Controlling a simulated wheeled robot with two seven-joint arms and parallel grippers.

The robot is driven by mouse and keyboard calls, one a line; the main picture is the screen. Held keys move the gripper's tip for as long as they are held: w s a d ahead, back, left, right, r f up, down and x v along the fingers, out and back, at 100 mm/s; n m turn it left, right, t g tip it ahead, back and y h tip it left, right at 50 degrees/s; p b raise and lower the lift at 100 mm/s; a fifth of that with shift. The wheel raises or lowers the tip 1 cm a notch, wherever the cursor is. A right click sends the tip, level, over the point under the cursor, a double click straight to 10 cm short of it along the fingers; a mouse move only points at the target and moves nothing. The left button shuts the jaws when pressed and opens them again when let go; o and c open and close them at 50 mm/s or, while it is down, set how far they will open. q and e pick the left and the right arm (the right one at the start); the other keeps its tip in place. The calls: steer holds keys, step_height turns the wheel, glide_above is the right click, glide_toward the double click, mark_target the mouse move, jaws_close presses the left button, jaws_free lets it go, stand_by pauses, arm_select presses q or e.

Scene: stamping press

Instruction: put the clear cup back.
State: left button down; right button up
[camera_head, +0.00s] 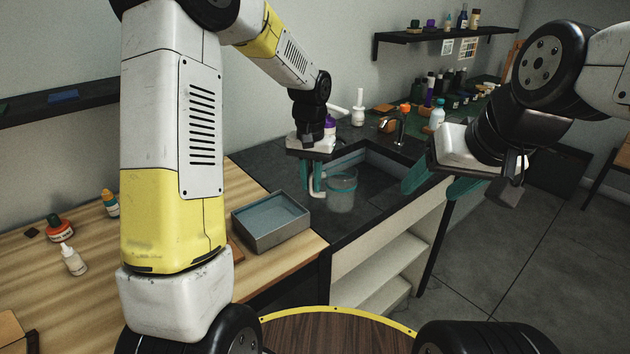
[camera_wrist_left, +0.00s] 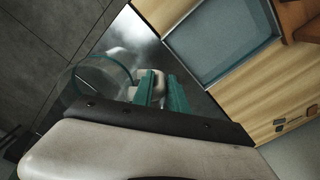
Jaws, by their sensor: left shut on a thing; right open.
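The clear cup (camera_head: 342,192) has a teal band and a pale handle (camera_head: 317,187). It is upright at the near left side of the sink in the head view; I cannot tell whether it touches a surface. My left gripper (camera_head: 311,178) is shut on the handle, to the left of the cup body. In the left wrist view the teal fingers (camera_wrist_left: 162,92) close on the pale handle, and the cup (camera_wrist_left: 98,80) shows to their left. My right gripper (camera_head: 440,186) is open and empty, in the air right of the sink.
A grey tray (camera_head: 272,238) stands on the wooden table left of the sink (camera_head: 385,172). Several bottles stand along the back of the dark counter, near a tap (camera_head: 400,128). Small bottles stand on the table at left. Open shelves (camera_head: 375,275) are below the counter.

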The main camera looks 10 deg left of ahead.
mark_target(309, 191)
arm_select(q)
steer(key=shift+w+a+f, duration=0.15)
steer(key=shift+w+a, duration=0.2)
steer(key=shift+w, duration=0.15)
steer(key=shift+f, duration=1.65)
steer(key=c, duration=1.3)
jaws_free()
steer(key=shift+f, duration=0.15)
